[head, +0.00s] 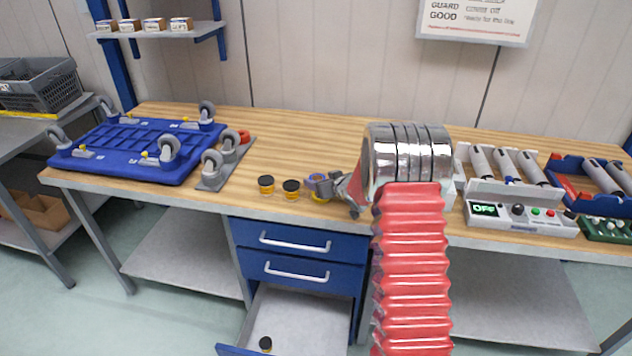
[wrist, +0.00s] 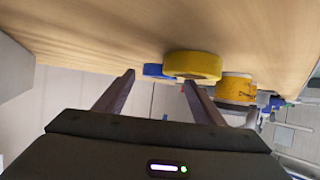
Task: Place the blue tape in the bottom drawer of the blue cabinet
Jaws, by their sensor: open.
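The blue tape (wrist: 154,71) is a small roll lying on the wooden bench, seen in the wrist view between my fingertips and beyond them. In the head view it shows only as a small blue patch (head: 318,177), partly hidden by my gripper (head: 330,187). My gripper (wrist: 158,82) is open, its fingers pointing at the tape, with no clear grip on it. A yellow tape roll (wrist: 193,65) sits right beside the blue one, near one fingertip. The blue cabinet (head: 300,222) is under the bench. Its bottom drawer (head: 300,315) is pulled open.
Two black-lidded yellow jars (head: 266,185) (head: 291,189) stand left of my gripper. Another jar (head: 265,343) is in the open drawer. A blue wheeled dolly (head: 135,152) lies upturned at left. A control box (head: 522,215) stands at right. The back middle of the bench is clear.

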